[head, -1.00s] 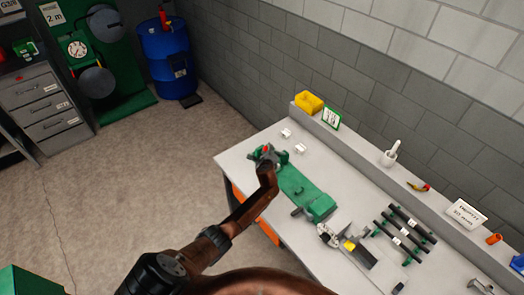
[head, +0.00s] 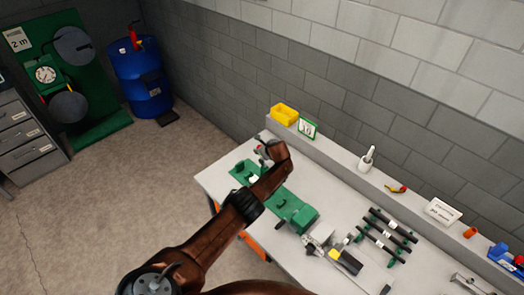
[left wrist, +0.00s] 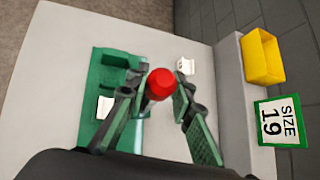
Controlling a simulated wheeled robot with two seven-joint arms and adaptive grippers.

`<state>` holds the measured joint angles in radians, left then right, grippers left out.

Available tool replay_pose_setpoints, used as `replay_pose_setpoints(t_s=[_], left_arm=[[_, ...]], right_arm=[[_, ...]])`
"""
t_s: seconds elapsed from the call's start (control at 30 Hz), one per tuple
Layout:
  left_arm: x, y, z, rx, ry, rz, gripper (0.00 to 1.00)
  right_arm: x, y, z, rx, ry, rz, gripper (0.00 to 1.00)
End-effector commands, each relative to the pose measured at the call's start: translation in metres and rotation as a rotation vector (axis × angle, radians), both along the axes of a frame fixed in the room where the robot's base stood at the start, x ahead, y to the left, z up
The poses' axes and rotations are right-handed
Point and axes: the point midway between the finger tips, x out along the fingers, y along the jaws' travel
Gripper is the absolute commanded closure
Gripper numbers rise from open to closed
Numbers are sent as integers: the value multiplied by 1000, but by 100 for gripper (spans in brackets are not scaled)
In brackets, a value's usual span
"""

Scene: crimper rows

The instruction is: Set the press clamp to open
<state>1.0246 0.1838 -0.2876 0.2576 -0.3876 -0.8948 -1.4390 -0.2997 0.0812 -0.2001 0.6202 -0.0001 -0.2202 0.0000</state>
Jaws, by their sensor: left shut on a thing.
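The green press clamp (head: 300,217) lies along the left part of the bench. Its green plate also shows in the left wrist view (left wrist: 108,68). A lever with a red knob (left wrist: 160,83) stands at its far end. My left gripper (head: 262,152) is over that end, at the wall side. In the left wrist view my left gripper (left wrist: 160,108) has its fingers on both sides of the red knob and is shut on the lever. The fingers and arm hide the lever's lower part and pivot. My right gripper is not in view.
A yellow bin (head: 284,114) and a size 19 sign (head: 308,128) stand on the ledge by the wall. A white block (left wrist: 185,66) lies beside the clamp. Black bars with green ends (head: 385,237) and a mortar (head: 366,162) are further right.

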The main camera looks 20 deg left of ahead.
Motion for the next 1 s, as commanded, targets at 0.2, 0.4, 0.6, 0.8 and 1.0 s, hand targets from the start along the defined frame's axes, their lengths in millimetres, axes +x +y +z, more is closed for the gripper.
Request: replay_pose_setpoints(t_s=[0.2, 0.4, 0.6, 0.8, 1.0], left_arm=[[-3, 5, 1, 9, 27, 8, 100], [-5, 8, 0, 9, 36, 13, 100], [-5, 9, 1, 8, 34, 13, 100], [-5, 8, 1, 7, 32, 13, 75], [-6, 10, 1, 9, 35, 15, 61]], right_arm=[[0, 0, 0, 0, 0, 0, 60], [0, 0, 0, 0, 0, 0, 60], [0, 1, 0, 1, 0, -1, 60], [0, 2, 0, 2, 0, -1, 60], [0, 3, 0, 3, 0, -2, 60]])
